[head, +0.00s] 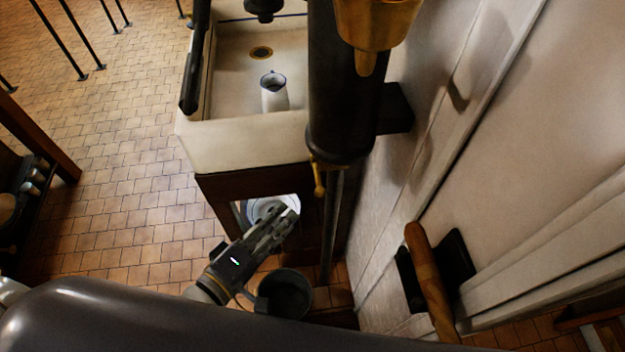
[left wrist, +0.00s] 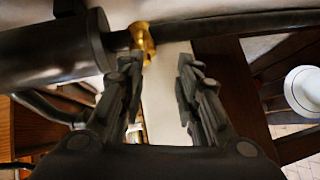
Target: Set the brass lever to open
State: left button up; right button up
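The brass lever (head: 319,180) is a small fitting at the bottom end of a dark upright cylinder (head: 343,110), beside the sink. In the left wrist view the brass piece (left wrist: 143,42) sits between the cylinder's end and a dark pipe, just beyond the tip of the left-hand finger. My left gripper (head: 286,214) is below and to the left of the lever in the head view. Its fingers are apart with nothing between them (left wrist: 160,85), and I see no clear contact with the brass. The lever's exact angle is hard to tell. My right gripper is out of view.
A pale sink (head: 245,140) holds a white jug (head: 275,98). A grey bucket (head: 285,293) and a white basin (head: 262,207) are low near my left gripper. A wooden handle (head: 430,285) sticks out from the wall at right. The tiled floor at left is mostly clear.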

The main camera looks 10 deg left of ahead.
aim_at(316, 180)
pick_arm(q)
jog(key=w+d, duration=0.1)
jog(key=w, duration=0.1)
jog(key=w+d+r+p, duration=0.1)
jog(key=w, duration=0.1)
jog(key=w+d, duration=0.1)
jog(key=w, duration=0.1)
jog(key=shift+d+r, duration=0.2)
jog(key=shift+r, duration=0.15)
jog(key=p+x, duration=0.1)
jog(key=x, duration=0.3)
jog(key=shift+d+f, duration=0.1)
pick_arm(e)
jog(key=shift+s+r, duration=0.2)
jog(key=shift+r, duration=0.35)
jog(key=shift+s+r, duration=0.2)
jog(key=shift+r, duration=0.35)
pick_arm(q)
grip_shut()
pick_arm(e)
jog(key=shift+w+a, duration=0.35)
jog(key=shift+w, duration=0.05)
